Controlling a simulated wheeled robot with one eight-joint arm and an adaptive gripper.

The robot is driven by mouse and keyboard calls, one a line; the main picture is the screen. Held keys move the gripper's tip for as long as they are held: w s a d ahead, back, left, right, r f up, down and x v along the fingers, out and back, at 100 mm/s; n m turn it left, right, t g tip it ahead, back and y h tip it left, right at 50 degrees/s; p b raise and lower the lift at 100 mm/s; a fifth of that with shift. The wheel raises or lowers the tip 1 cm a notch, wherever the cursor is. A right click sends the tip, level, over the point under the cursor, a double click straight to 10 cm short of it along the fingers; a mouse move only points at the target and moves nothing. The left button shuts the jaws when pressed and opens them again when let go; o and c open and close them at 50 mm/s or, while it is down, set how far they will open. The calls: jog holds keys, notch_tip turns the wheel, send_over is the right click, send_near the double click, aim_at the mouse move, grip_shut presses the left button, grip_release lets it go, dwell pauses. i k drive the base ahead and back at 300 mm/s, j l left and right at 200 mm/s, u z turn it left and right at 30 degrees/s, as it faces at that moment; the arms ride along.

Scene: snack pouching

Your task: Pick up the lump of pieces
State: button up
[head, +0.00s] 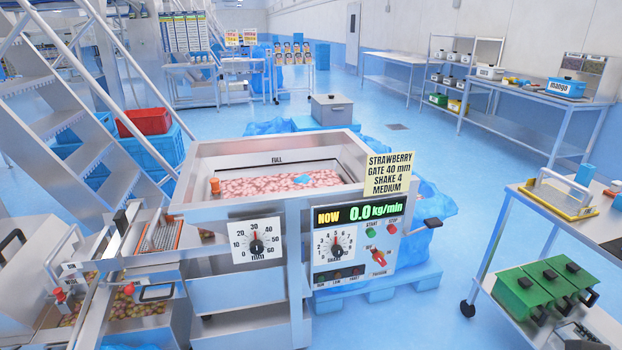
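Pink pieces (262,188) lie in the open steel hopper (190,185), below its "FULL" mark. I cannot tell a separate lump among them at this size. A small blue thing (304,179) shows at the right of the pieces; what it is I cannot tell. A small orange-red knob-like thing (214,186) is at the hopper's left inner edge. My gripper is not in view.
The control panel (359,240) below the hopper reads 0.0 kg/min. A yellow card (389,174) stands at the hopper's right corner. Green boxes (522,292) sit on the right cart. Steel stairs (60,120) stand at left.

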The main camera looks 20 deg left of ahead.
aim_at(203, 235)
jog(key=j+u, duration=0.15)
jog(key=u, duration=1.65)
jog(key=i+l+u, duration=0.15)
jog(key=i+u, duration=0.25)
jog(key=i+l+u, duration=0.2)
jog(key=u, duration=0.2)
jog(key=i+l+u, duration=0.2)
jog(key=i+l, duration=1.2)
jog(key=l, duration=0.1)
